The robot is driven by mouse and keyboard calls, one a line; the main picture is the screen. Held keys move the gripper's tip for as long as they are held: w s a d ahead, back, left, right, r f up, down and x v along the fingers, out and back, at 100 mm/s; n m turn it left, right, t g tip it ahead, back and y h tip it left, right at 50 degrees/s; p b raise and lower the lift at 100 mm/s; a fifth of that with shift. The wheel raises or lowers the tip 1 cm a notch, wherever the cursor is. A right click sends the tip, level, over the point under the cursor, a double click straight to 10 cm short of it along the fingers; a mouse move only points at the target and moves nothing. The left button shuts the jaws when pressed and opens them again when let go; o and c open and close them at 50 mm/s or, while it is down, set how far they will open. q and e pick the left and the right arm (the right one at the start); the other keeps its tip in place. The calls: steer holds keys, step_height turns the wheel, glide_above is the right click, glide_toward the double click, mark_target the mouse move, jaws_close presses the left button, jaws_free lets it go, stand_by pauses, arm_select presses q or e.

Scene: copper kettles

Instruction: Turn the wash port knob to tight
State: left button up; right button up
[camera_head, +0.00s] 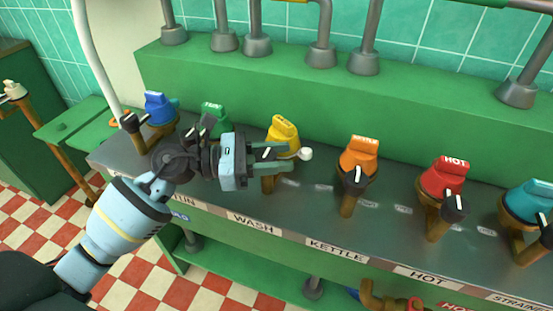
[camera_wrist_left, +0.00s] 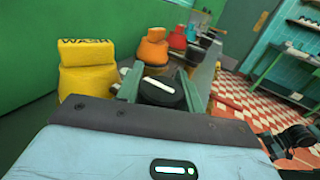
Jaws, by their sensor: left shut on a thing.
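The yellow wash port (camera_head: 283,130) stands on the grey counter, third from the left in the head view. In the left wrist view the yellow port (camera_wrist_left: 87,75) reads WASH and is at the left. Its black round knob (camera_wrist_left: 163,92) has a white pointer line and sits between the fingers in the left wrist view. My left gripper (camera_head: 287,158) is shut on this knob, coming from the left beside the yellow port; its fingers partly hide the knob. No tight mark is readable. My right gripper is not in view.
Blue (camera_head: 156,108), green (camera_head: 213,118), orange (camera_head: 361,156), red (camera_head: 445,178) and teal (camera_head: 530,203) ports share the counter. A white ball end (camera_head: 306,154) is just right of the yellow port. A green raised block (camera_head: 300,85) with grey pipes stands behind.

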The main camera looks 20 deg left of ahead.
mark_target(276, 153)
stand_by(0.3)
arm_select(q)
steer(key=o, duration=1)
steer(key=shift+r, duration=0.2)
step_height(276, 153, up, 3)
steer(key=shift+r, duration=0.15)
steer(key=s+d, duration=0.1)
steer(key=s, duration=0.4)
steer(key=s+d+r+p, duration=0.1)
steer(key=s, duration=0.4)
steer(key=s+d+p, duration=0.1)
steer(key=s+d, duration=0.1)
steer(key=s, duration=0.3)
steer(key=shift+s+r, duration=0.2)
steer(key=shift+s, duration=0.1)
